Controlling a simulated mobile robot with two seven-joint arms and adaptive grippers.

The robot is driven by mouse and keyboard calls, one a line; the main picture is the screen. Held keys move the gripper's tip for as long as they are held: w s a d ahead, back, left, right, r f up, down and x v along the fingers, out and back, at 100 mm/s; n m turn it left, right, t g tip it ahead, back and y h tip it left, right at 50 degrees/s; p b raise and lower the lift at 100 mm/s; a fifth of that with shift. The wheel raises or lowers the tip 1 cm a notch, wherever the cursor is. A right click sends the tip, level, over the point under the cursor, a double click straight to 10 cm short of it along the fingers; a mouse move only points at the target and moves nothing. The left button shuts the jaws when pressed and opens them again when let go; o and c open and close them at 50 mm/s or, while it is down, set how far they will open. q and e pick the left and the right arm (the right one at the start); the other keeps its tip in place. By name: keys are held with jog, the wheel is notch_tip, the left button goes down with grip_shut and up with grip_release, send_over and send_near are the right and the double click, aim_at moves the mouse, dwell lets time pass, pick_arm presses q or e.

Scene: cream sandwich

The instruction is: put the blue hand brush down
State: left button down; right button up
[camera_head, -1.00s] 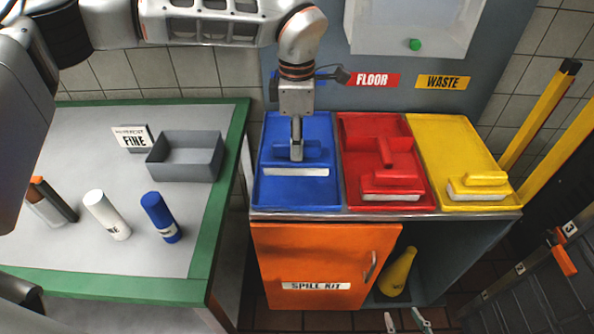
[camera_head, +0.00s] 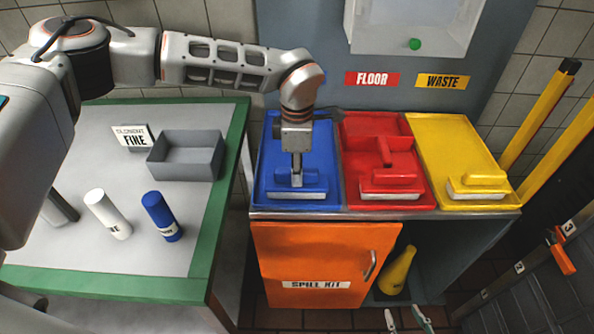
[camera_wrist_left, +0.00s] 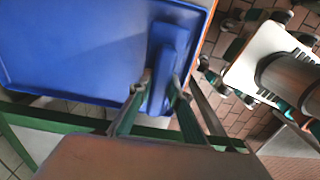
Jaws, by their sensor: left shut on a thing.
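The blue hand brush (camera_head: 312,186) with a white bristle strip is at the front end of the blue tray (camera_head: 268,150) in the head view. My left gripper (camera_head: 297,178) points down and is shut on its handle. In the left wrist view the brush (camera_wrist_left: 163,62) lies between the fingertips (camera_wrist_left: 160,88), with the blue tray (camera_wrist_left: 70,50) behind it. I cannot tell whether the bristles touch the tray. My right gripper (camera_head: 406,319) shows only its two fingertips at the bottom edge, apart and empty.
A red tray (camera_head: 350,135) with a red brush (camera_head: 390,182) and a yellow tray (camera_head: 435,135) with a yellow brush (camera_head: 480,180) stand to the right. An orange cabinet door (camera_head: 310,255) is below. The left table holds a grey bin (camera_head: 187,158) and blue and white bottles.

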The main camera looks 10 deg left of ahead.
pick_arm(q)
jog(key=shift+f, duration=0.15)
jog(key=c, duration=1.9)
grip_release()
notch_tip(320, 180, up, 12)
jog(key=shift+r+b, duration=0.2)
jog(key=shift+b, duration=0.1)
